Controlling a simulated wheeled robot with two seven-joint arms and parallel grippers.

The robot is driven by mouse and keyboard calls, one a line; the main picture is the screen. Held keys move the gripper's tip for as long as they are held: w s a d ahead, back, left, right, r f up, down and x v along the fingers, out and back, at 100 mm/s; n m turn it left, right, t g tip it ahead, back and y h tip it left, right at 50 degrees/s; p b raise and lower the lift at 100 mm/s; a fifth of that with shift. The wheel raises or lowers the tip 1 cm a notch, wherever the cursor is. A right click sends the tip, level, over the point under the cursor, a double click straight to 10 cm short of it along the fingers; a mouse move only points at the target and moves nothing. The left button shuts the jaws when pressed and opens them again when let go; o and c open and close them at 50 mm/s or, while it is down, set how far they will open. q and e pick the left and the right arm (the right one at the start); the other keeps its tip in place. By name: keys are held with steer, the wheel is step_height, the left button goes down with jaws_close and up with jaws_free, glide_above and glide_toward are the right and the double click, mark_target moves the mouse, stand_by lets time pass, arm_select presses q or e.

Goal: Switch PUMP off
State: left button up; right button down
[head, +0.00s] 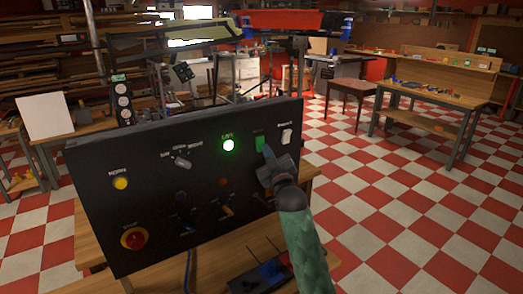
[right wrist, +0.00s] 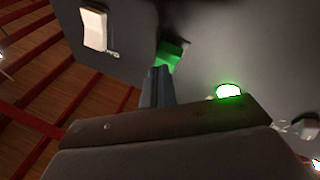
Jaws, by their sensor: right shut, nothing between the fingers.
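A dark control panel (head: 150,200) stands tilted on a wooden table, with small labels that I cannot read surely, so I cannot confirm which control is PUMP. A green rocker switch (head: 259,143) sits at its upper right, and a white rocker (head: 287,136) is to its right. My right gripper (head: 268,152) is shut and empty, its fingertips at or just in front of the green rocker. In the right wrist view, the closed fingers (right wrist: 157,85) point at the green rocker (right wrist: 170,54); I cannot tell whether they touch. My left gripper is not in view.
A lit green lamp (head: 228,145) is left of the green rocker. The panel also has a selector (head: 182,161), a yellow button (head: 120,183), a red button (head: 134,238) and lower levers. A workbench (head: 430,95) stands at the right; checkered floor between is clear.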

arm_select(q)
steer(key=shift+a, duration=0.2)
arm_select(e)
steer(key=shift+w+a+f, duration=0.1)
steer(key=shift+w, duration=0.1)
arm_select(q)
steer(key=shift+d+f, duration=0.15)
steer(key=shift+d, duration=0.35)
arm_select(e)
steer(key=shift+w+a+f, duration=0.15)
steer(key=shift+w, duration=0.05)
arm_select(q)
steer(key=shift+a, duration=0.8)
arm_select(e)
steer(key=shift+w+a, duration=0.1)
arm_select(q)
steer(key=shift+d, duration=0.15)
